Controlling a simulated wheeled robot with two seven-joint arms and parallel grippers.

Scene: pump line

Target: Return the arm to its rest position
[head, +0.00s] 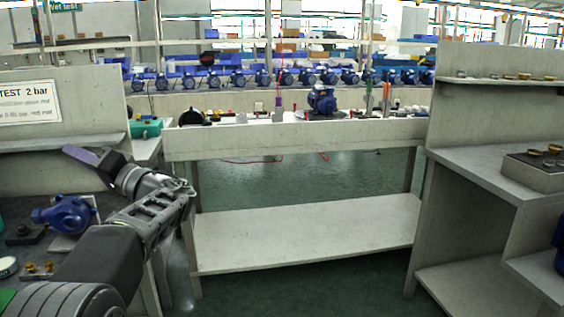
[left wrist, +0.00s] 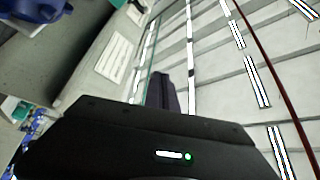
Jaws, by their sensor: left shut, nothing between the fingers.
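My left gripper (head: 82,154) is raised at the left of the head view, in front of the left bench's back panel. Its fingers are shut with nothing between them and point toward the upper left. In the left wrist view the dark shut fingers (left wrist: 163,92) stick up past the gripper body, with the ceiling and its lamps behind. My left arm reaches up from the lower left corner of the head view. My right gripper is in neither view.
On the left bench, close to my arm, is a blue pump (head: 68,214). A workbench (head: 300,133) with another blue pump (head: 322,100) stands ahead. A shelf unit (head: 480,165) stands at right. Green floor (head: 300,185) shows between them.

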